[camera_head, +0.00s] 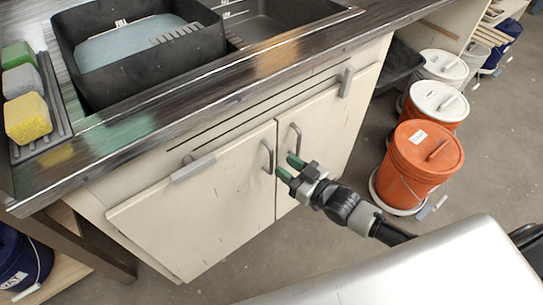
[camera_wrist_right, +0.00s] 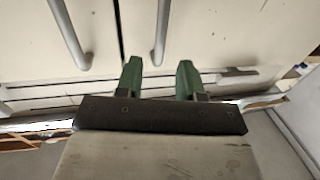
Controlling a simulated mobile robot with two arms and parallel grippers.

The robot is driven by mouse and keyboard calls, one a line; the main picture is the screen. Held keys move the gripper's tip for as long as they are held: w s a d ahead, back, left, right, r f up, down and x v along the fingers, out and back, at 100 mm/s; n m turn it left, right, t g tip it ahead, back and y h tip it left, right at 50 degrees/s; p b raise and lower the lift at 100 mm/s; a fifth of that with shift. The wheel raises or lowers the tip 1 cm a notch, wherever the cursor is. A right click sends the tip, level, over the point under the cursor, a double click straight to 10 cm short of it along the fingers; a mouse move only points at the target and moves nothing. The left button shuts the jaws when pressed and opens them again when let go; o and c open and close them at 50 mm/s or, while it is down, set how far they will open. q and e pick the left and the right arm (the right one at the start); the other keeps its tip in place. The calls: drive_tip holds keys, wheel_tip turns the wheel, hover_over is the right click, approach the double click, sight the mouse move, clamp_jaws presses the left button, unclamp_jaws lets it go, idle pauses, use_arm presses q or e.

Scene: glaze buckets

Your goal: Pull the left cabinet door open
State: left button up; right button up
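The left cabinet door (camera_head: 215,215) looks closed, its cream front level with the right door (camera_head: 325,125). Its grey upright bar handle (camera_head: 269,158) is by the middle gap; the right door's handle (camera_head: 298,138) is just beside it. My right gripper (camera_head: 285,164) has green fingers spread apart, close in front of the doors near the lower ends of both handles. The right wrist view shows the open, empty fingers (camera_wrist_right: 160,72) and two handles, one bar (camera_wrist_right: 162,35) ending in line with the finger gap. I cannot tell contact. My left gripper is not in view.
The dark countertop (camera_head: 330,60) overhangs the doors, with a black tub (camera_head: 75,50) and sponges (camera_head: 27,118) on it. Grey catches (camera_head: 193,168) sit on the cabinet front. Orange (camera_head: 420,165) and white-lidded buckets stand right. Floor before the left door looks clear.

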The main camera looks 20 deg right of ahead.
sight(271, 170)
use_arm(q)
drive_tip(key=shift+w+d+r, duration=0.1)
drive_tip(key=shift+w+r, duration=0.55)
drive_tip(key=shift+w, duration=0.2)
use_arm(e)
drive_tip(key=x, duration=0.5)
drive_tip(key=shift+w+a, duration=0.15)
drive_tip(key=shift+w, duration=0.2)
clamp_jaws()
